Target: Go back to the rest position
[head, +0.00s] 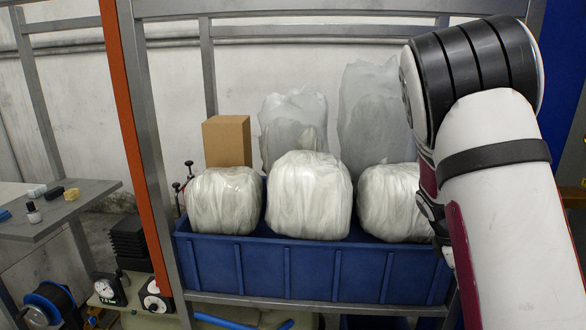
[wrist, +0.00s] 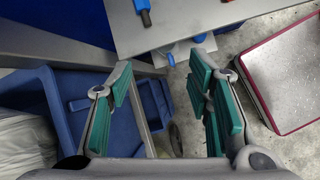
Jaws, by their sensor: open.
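My gripper (wrist: 162,100) shows in the wrist view with its two green-padded fingers spread apart and nothing between them. It hangs beside a blue crate (wrist: 35,95), which lies to its left, with the floor below. In the head view my arm fills the right side and hides part of the rack there; my gripper is out of sight in that view. The same blue crate stands on the rack in the head view (head: 300,268) and holds several white wrapped bundles (head: 309,195).
A brown box (head: 227,141) and clear plastic bags (head: 292,122) stand behind the bundles. An orange post (head: 133,140) rises left of the crate. A grey side table (head: 55,213) with small items is at far left. A red-edged panel (wrist: 285,75) lies right of my gripper.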

